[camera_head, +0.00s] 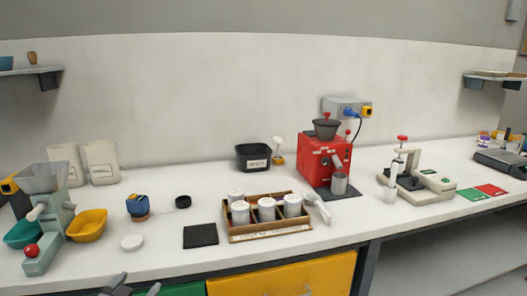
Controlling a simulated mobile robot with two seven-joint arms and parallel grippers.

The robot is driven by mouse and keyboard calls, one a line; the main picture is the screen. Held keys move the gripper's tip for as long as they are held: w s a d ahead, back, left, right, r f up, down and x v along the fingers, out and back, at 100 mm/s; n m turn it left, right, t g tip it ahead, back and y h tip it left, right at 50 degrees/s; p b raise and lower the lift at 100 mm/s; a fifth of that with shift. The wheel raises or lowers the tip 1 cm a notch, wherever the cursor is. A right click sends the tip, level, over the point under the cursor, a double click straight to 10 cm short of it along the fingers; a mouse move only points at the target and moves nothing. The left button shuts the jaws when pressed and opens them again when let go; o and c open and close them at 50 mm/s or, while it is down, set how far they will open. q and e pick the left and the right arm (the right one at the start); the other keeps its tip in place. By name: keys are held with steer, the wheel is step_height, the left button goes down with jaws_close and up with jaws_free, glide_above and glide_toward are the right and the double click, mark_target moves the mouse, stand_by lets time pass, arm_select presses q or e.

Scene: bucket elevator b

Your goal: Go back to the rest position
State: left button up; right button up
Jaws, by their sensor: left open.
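My left gripper (137,284) shows at the bottom edge, in front of the workbench (160,262). Only its fingertips are in view; they are apart, with nothing seen between them. Its arm is out of view. My right gripper is not in view.
On the bench stand a grey-green machine (50,215), a yellow scoop (87,226), a black mat (200,236), a wooden tray (270,234) with several white jars, a red grinder (322,163) and a white press (420,186). The bench front has a yellow drawer (280,280).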

arm_select(q)
steer(key=s+d+f+g, duration=0.1)
steer(key=s+d+f, duration=0.2)
steer(key=s, duration=0.6)
steer(key=s+d+f+g+h, duration=0.1)
steer(key=s+d+f+g, duration=0.1)
steer(key=s+f, duration=0.4)
steer(key=s+d+f+n+g+h, duration=0.1)
steer(key=s+d+f, duration=0.3)
steer(key=s, duration=0.8)
steer(key=shift+s+d+f+g, duration=0.3)
steer(key=shift+s+d+g, duration=0.1)
steer(key=shift+d, duration=0.05)
